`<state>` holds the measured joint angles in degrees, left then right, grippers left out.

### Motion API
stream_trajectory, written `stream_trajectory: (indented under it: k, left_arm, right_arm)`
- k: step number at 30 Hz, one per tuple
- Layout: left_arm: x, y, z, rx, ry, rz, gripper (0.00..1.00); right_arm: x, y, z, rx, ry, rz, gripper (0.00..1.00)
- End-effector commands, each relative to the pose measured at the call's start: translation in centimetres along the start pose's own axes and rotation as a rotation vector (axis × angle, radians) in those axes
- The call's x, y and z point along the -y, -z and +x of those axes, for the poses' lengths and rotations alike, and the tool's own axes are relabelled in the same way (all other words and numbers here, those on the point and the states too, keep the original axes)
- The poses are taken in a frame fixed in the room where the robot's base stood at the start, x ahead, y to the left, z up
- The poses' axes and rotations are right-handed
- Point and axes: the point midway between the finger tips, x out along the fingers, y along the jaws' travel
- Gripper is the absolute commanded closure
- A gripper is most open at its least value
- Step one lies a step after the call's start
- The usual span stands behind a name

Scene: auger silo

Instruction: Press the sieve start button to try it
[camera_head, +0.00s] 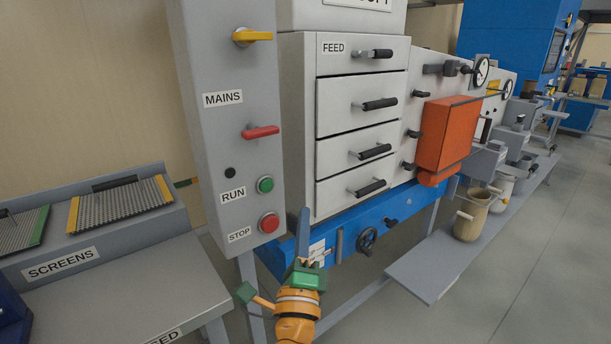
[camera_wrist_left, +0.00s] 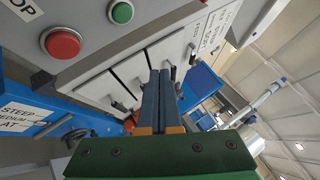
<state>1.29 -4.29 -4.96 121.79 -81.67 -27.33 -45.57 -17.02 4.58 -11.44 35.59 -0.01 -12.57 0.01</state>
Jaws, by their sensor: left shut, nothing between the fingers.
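The green button (camera_head: 265,184) beside the RUN label sits on the grey control column. It also shows at the top of the left wrist view (camera_wrist_left: 122,12). Below it is the red button (camera_head: 269,223) beside the STOP label, seen large in the wrist view (camera_wrist_left: 61,43). My left gripper (camera_head: 304,212) is in front of the blue sieve frame, right of the column and near the red button's height in the picture. Its blue fingers (camera_wrist_left: 159,75) are together and empty, apart from both buttons in the picture. My right gripper is not in view.
The column also bears a red MAINS handle (camera_head: 261,132), a yellow knob (camera_head: 252,36) and a small black knob (camera_head: 230,172). Drawers with black handles (camera_head: 361,151) stand to the right. A grey bench (camera_head: 130,290) with screens is at left. Open floor lies at right.

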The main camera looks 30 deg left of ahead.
Motion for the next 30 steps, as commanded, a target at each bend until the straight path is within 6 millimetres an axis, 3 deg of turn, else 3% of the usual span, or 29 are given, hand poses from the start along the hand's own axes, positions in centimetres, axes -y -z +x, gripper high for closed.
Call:
stream_trajectory:
  k: [14,30]
  left_arm:
    - [0.5,-0.8,0.4,0.018,0.017,0.014,1.0]
    - [-3.1,-4.5,5.3,0.017,0.016,0.013,1.0]
  right_arm:
    - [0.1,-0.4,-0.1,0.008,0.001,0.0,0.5]
    - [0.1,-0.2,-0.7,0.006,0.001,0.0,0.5]
